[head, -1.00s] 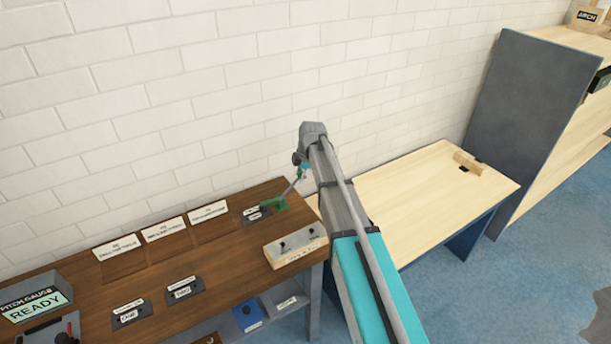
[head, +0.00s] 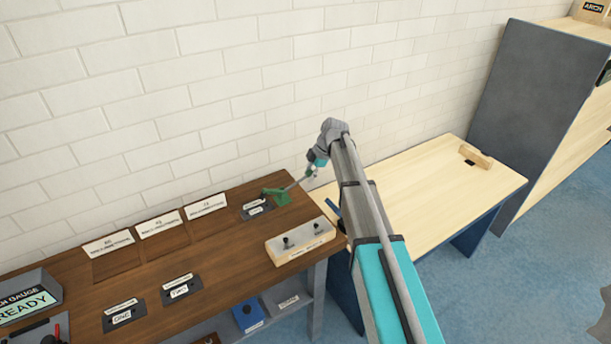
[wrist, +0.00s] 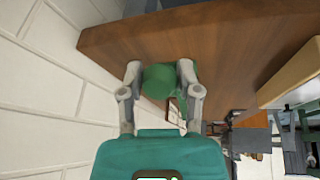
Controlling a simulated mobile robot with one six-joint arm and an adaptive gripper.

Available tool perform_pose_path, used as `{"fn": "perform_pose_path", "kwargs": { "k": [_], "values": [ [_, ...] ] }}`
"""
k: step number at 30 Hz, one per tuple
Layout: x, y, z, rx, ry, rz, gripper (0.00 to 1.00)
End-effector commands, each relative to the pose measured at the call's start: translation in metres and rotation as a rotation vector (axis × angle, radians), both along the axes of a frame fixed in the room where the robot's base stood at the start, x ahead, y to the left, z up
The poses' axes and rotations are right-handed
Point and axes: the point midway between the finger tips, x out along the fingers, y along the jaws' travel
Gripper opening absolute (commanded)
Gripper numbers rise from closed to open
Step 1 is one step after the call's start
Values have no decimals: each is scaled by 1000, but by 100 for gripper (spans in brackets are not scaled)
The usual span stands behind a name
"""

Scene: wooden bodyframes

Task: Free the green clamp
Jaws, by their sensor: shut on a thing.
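The green clamp (head: 281,198) is at the back right of the dark wooden bench, near the brick wall. A thin grey bar slants up from it toward my gripper (head: 309,173). In the wrist view, a rounded green part of the clamp (wrist: 160,80) lies between the two grey fingers of my gripper (wrist: 160,76), which is shut on it. Whether the clamp still grips the bench cannot be told; its lower part is hidden in the wrist view.
A small black labelled block (head: 257,209) sits just left of the clamp. A pale box with black knobs (head: 300,241) stands at the bench's right end. A light wooden table (head: 420,205) lies to the right, with a small wooden block (head: 479,157) on it. The brick wall (head: 240,90) is close behind.

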Motion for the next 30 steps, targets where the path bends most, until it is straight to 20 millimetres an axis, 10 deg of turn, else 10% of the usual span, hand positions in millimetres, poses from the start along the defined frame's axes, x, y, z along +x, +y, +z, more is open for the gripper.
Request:
{"fn": "perform_pose_path", "kwargs": {
  "k": [28, 29, 30],
  "values": [
    [-3, 1, -28, -6, 5, 13, 0],
    [-3, 2, -28, -6, 5, 13, 49],
    [-3, 2, -28, -5, 4, 13, 57]
  ]
}}
